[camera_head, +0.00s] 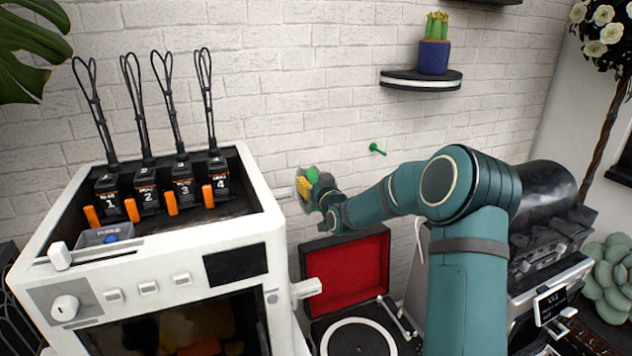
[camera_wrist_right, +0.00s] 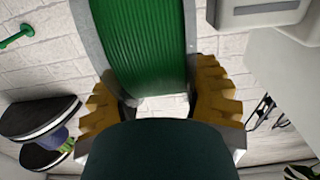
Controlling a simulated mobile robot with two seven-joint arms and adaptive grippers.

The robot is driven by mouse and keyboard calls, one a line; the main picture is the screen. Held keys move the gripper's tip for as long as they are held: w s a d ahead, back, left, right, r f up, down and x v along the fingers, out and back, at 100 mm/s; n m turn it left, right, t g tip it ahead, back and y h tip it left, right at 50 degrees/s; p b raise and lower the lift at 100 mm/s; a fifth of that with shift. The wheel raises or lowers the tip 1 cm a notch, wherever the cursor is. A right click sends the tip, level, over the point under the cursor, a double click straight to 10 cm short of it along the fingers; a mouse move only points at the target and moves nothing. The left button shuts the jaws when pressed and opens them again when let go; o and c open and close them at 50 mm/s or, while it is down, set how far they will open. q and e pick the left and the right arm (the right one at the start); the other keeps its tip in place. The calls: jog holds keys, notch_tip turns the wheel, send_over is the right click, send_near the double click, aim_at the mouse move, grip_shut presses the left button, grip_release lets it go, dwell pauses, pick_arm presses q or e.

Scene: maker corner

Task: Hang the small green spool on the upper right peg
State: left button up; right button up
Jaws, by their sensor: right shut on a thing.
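My right gripper (camera_head: 308,187) is shut on the green spool (camera_head: 312,175) and holds it in the air by the printer's right side. In the right wrist view the spool (camera_wrist_right: 143,45), with green windings and grey flanges, sits between the yellow finger pads of the gripper (camera_wrist_right: 158,105). My left gripper is out of view.
A white printer (camera_head: 190,243) with several looped black cartridges stands at left, close to the held spool. A record player (camera_head: 358,338) with a red-lined lid is below. A wall shelf (camera_head: 420,80) holds a potted cactus.

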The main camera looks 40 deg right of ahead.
jog(key=shift+w, duration=0.45)
jog(key=w+a, duration=0.1)
jog(key=a, duration=0.6)
jog(key=shift+w+f+b, duration=0.25)
jog(key=shift+w+b, duration=0.05)
jog(key=shift+b, duration=0.1)
dwell(0.4)
dwell(0.5)
